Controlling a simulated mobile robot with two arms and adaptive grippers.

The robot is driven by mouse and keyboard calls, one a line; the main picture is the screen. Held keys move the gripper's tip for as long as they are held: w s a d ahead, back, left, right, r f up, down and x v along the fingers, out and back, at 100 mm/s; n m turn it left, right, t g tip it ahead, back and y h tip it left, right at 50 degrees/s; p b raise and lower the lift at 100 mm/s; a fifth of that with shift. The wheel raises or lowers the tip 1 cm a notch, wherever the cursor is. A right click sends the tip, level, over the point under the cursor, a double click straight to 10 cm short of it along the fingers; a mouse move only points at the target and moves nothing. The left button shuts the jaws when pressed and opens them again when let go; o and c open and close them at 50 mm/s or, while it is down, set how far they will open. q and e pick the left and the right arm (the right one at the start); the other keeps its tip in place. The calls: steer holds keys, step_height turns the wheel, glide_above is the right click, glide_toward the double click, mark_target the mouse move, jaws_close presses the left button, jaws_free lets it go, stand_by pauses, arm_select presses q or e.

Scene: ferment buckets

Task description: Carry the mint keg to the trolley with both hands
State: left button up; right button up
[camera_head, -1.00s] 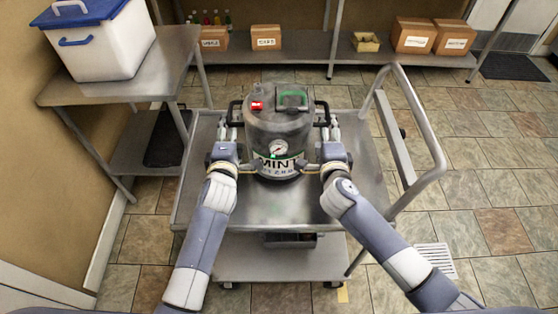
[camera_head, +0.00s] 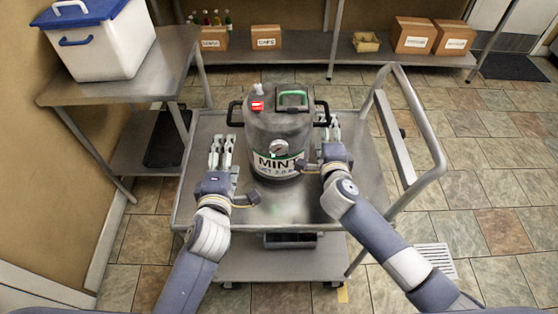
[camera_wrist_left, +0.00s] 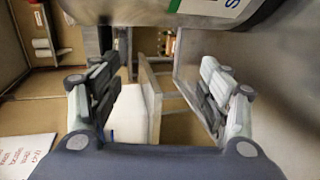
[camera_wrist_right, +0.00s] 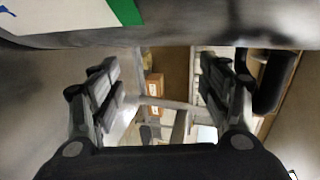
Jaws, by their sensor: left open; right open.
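The mint keg (camera_head: 278,135) is a dark grey metal vessel with a MINT label, a gauge, a green-framed top handle and black side handles. It stands upright on the steel top of the trolley (camera_head: 280,210). My left gripper (camera_head: 221,150) is open and empty, left of the keg and apart from its left handle (camera_head: 235,113). My right gripper (camera_head: 333,128) is open, close beside the keg near its right handle (camera_head: 322,113); nothing is between its fingers.
A steel side table (camera_head: 120,88) with a white, blue-lidded cooler (camera_head: 100,45) stands at the left. A shelf (camera_head: 300,48) with cardboard boxes (camera_head: 410,35) runs along the back. The trolley's push rail (camera_head: 425,130) rises at the right.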

arm_select(q)
steer(key=shift+v, duration=1)
arm_select(e)
steer(key=v, duration=1.2)
arm_select(q)
steer(key=shift+f, duration=0.1)
